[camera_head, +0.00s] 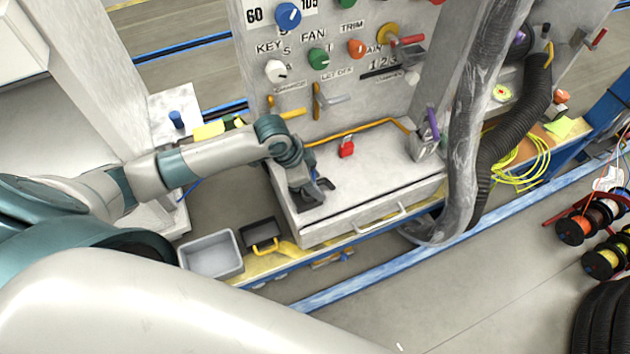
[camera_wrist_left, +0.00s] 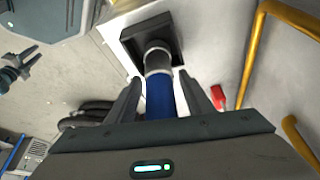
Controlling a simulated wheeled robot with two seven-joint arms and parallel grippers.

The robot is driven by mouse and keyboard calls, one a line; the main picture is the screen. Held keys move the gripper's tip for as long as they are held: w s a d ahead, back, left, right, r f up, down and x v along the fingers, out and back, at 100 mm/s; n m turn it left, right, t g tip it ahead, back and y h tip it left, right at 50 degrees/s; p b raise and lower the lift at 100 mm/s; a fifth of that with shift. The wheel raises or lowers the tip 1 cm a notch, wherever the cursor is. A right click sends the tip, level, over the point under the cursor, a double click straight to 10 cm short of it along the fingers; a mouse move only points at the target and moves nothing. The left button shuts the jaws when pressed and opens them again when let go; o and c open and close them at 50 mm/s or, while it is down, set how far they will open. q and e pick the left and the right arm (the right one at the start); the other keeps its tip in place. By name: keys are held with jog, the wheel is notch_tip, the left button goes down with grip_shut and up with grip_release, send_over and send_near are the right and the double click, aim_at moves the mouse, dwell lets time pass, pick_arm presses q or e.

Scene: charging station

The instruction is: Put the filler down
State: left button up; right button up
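The filler (camera_wrist_left: 160,95) shows in the left wrist view as a blue handle with a dark, bent neck and pale ring. Its far end sits in a black square holder (camera_wrist_left: 150,40) on the light metal box. My left gripper (camera_wrist_left: 160,80) has its fingers on either side of the blue handle, with narrow gaps visible, and looks open. In the head view the left gripper (camera_head: 315,190) is low over the box top by the black holder and hides most of the filler. My right gripper (camera_wrist_left: 33,60) shows at the left wrist view's edge, fingers apart and empty.
The metal box (camera_head: 370,170) carries a red piece (camera_head: 346,147) and a yellow rail (camera_head: 360,128) behind. The control panel (camera_head: 330,60) rises behind it. A grey bin (camera_head: 211,254) and black tray (camera_head: 261,234) stand left; a thick hose (camera_head: 467,130) hangs right.

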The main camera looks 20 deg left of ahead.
pick_arm(q)
jog(key=shift+s+a+r, duration=0.1)
jog(key=shift+a+r, duration=0.05)
jog(key=shift+r, duration=0.35)
jog(key=b+v, duration=0.2)
jog(key=v, duration=0.9)
jog(key=shift+s, duration=0.15)
